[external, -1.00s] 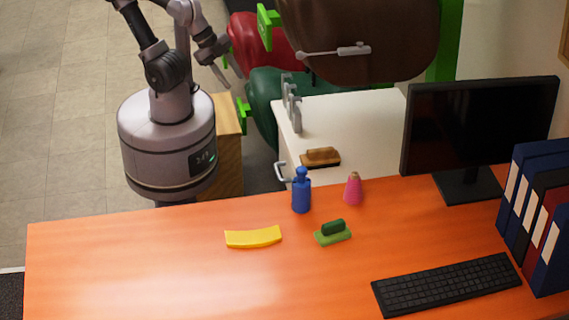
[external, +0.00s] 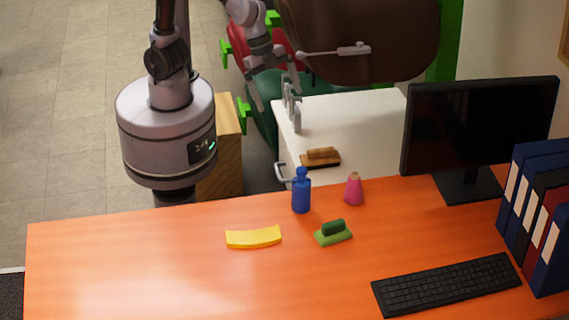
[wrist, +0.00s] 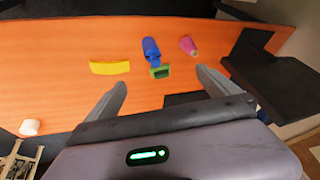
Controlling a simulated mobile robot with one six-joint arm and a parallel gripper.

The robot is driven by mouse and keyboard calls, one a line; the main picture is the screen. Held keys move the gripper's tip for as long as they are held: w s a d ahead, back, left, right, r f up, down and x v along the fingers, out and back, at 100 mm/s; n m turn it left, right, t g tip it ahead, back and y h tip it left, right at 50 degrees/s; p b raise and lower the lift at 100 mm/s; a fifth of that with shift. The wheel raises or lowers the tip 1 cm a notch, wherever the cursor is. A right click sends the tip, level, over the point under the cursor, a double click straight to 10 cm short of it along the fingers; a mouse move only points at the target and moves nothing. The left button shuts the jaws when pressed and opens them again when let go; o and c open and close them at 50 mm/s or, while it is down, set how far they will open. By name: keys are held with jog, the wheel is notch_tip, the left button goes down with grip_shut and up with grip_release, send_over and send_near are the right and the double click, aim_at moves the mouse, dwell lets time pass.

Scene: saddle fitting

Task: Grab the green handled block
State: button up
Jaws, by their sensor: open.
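The green handled block (external: 332,233) lies on the orange desk (external: 120,265), a light green base with a dark green handle on top. In the wrist view the block (wrist: 160,71) shows ahead, between the lines of the two fingers and well beyond their tips. My gripper (external: 275,95) is in the air above the back of the scene, behind the desk and left of the white cabinet top. It also shows in the wrist view (wrist: 160,78), with its fingers spread wide and nothing between them.
A blue bottle (external: 301,192) and a pink cone-shaped thing (external: 353,189) stand behind the block. A yellow curved piece (external: 253,237) lies to its left. A keyboard (external: 447,285), monitor (external: 480,130) and binders (external: 540,210) occupy the right.

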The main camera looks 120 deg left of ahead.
jog(key=w+d+f+p, duration=0.2)
jog(key=w+f, duration=0.1)
jog(key=w, duration=0.5)
jog(key=g+h+p, duration=0.1)
jog(key=h+p, duration=0.1)
send_near(336, 225)
jog(key=shift+m, duration=0.4)
jog(key=b+x, duration=0.6)
jog(key=x, duration=0.6)
jog(key=shift+w+d+f, duration=0.1)
jog(key=shift+f, duration=0.25)
jog(key=shift+r, duration=0.1)
jog(key=shift+c, duration=0.4)
jog(key=c, duration=1.1)
